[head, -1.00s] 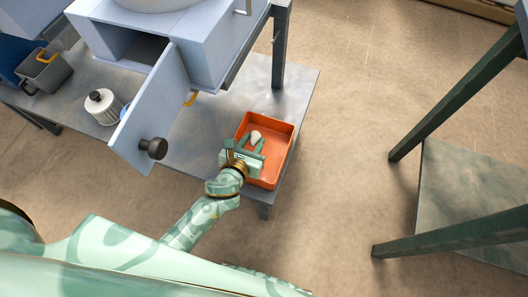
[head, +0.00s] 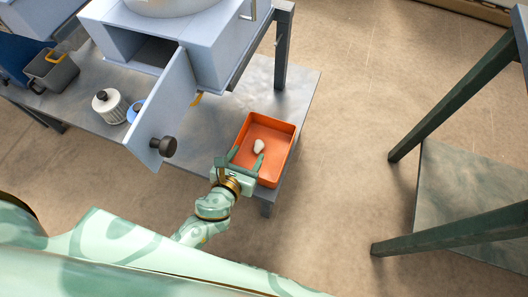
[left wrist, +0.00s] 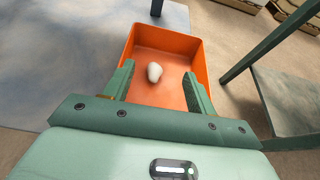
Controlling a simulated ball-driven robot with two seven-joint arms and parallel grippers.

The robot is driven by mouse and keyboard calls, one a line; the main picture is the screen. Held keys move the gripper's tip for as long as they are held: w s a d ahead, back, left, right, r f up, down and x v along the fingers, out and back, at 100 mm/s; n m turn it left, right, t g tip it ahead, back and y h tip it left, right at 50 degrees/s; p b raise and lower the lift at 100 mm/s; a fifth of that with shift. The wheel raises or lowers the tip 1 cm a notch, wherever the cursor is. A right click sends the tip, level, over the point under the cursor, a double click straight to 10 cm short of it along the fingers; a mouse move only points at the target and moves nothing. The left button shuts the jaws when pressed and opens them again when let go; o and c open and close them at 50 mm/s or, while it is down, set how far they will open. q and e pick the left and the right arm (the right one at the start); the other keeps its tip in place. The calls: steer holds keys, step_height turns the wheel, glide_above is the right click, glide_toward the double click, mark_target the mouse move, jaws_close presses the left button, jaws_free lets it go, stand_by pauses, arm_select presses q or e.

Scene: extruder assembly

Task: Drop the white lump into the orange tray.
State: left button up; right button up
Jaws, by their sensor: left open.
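The white lump (head: 259,146) is a small smooth piece, seen against the floor of the orange tray (head: 285,153). In the left wrist view the lump (left wrist: 154,72) also shows inside the outline of the tray (left wrist: 197,55). I cannot tell for certain whether it rests on the tray floor. My left gripper (head: 246,158) is open, with its fingers spread wide over the tray's near part. In the left wrist view the gripper (left wrist: 158,74) has a finger on each side of the lump, with gaps between. My right gripper is not in view.
The tray stands near the right end of a grey table (head: 205,120). A cabinet with an open door (head: 165,105) stands to its left. A white ribbed container (head: 110,107) and a grey bin (head: 52,72) are farther left. Another table (head: 470,195) stands at right, across open floor.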

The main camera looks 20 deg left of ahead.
arm_select(q)
steer(key=v, duration=0.9)
steer(key=shift+s, duration=0.2)
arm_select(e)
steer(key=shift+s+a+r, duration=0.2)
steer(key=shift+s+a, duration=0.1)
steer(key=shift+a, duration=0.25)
arm_select(q)
steer(key=shift+r, duration=0.1)
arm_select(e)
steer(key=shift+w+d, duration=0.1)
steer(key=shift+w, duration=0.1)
